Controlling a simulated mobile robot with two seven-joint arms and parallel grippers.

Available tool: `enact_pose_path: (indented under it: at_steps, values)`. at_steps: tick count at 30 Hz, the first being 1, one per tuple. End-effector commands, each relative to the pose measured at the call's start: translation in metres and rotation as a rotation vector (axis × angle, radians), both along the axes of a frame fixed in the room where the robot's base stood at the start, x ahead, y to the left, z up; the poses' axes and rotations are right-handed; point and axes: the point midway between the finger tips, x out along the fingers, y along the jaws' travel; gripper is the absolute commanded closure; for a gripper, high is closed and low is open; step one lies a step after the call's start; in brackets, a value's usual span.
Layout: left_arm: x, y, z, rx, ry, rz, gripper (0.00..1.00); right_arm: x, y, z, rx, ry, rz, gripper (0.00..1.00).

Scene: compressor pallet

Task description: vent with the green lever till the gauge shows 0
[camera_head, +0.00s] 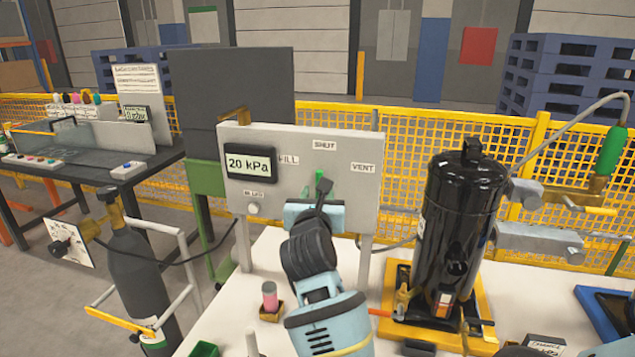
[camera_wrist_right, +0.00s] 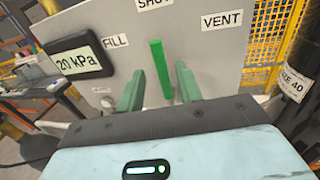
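The grey valve panel (camera_head: 345,208) carries a gauge (camera_head: 250,163) that reads 20 kPa. The green lever (camera_head: 320,178) stands upright below the SHUT label (camera_head: 325,145), between FILL on the left and VENT (camera_head: 363,168) on the right. My right gripper (camera_head: 318,200) is in front of the panel at the lever. In the right wrist view the lever (camera_wrist_right: 160,70) stands upright between the two dull green fingers of the gripper (camera_wrist_right: 158,85). Gaps show on both sides of it, so the gripper is open. My left gripper is not in view.
A black compressor tank (camera_head: 462,220) stands on a yellow base right of the panel. A pink-topped small part (camera_head: 270,296) sits on the white table (camera_head: 235,310) below. A dark gas cylinder (camera_head: 140,275) stands at the left. Yellow mesh fence runs behind.

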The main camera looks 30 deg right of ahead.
Motion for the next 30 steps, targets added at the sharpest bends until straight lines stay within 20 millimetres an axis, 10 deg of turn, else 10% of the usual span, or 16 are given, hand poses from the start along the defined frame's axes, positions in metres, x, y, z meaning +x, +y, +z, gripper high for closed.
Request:
enact_pose_path:
  at_steps: [24, 30]
  values:
    - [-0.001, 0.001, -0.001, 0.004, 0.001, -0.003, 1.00, 0.049, -0.039, 0.001, -0.003, 0.000, -0.001, 0.65]
    - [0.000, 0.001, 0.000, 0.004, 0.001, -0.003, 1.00, 0.049, -0.039, 0.001, -0.003, 0.000, -0.001, 0.89]
